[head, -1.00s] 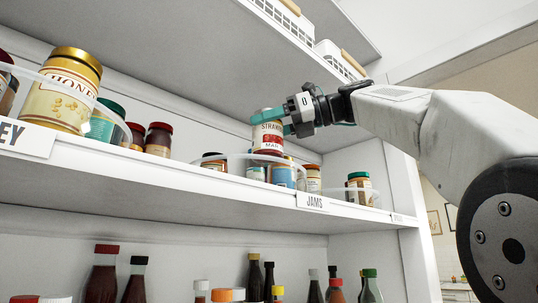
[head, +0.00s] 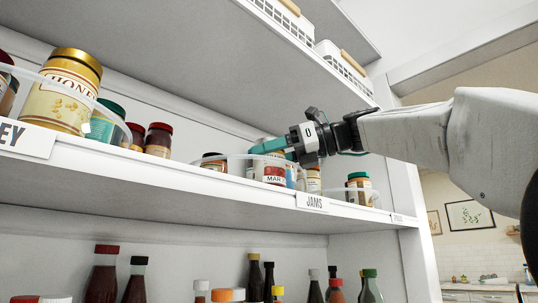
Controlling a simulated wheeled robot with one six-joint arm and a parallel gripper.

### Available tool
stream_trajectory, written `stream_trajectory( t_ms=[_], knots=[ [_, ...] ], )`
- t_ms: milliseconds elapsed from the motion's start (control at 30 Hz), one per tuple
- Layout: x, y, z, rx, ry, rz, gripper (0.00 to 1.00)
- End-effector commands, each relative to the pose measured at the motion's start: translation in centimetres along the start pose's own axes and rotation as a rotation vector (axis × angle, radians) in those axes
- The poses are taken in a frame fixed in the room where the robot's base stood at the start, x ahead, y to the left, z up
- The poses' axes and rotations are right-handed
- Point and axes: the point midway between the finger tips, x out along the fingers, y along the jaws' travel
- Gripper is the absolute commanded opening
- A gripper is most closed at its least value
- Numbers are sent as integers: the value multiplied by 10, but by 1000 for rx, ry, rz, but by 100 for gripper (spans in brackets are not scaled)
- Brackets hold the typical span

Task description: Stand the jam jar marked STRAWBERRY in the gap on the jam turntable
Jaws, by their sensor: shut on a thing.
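The STRAWBERRY jam jar (head: 273,172), with a white and red label, is in the middle of the head view, among the jars of the jam turntable. I cannot tell whether the jar's base touches the turntable. The gap itself is hidden by the jar and rim.
A dark-lidded jar (head: 214,162) is at the turntable's left and another jar (head: 313,180) at its right. A green-lidded jar (head: 359,187) stands further right. The honey jar (head: 62,92) is at left. The shelf above and the JAMS label (head: 313,202) on the shelf edge bound the space.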

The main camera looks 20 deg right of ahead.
Motion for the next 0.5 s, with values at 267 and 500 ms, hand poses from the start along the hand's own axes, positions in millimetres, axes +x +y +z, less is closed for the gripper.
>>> stream_trajectory(
  t_ms=[267, 500],
  knots=[
    [0, 0, -2, 0, 0, 0, 82],
    [0, 0, 1, 0, 0, 0, 82]
  ],
)
